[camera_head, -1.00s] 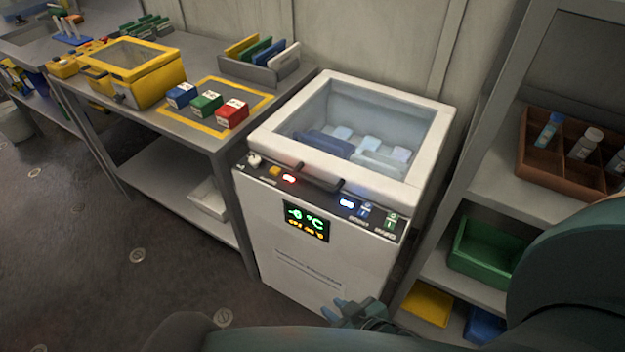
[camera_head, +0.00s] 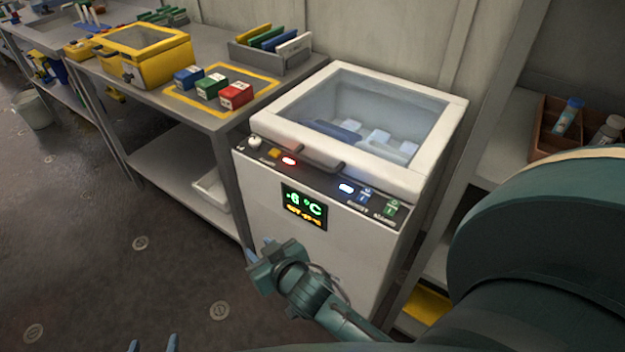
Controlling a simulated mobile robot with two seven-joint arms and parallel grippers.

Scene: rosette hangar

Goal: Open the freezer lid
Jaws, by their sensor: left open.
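The white freezer (camera_head: 300,255) stands between the workbench and the shelf. Its lid (camera_head: 432,170), a white frame around a clear window, lies shut on top. A dark bar handle (camera_head: 318,158) runs along the lid's front edge. My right gripper (camera_head: 259,249) is in front of the freezer's lower front, below the display and clear of the handle. Its fingers look apart, with nothing seen between them. My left gripper (camera_head: 152,346) shows only its blue fingertips at the bottom edge, spread apart and empty, over the floor.
The front panel has a lit display (camera_head: 304,206), a knob and several buttons. A grey workbench (camera_head: 215,122) on the left holds a yellow box (camera_head: 150,62) and small coloured boxes. A shelf with a brown tray (camera_head: 541,146) is at the right, partly behind my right arm.

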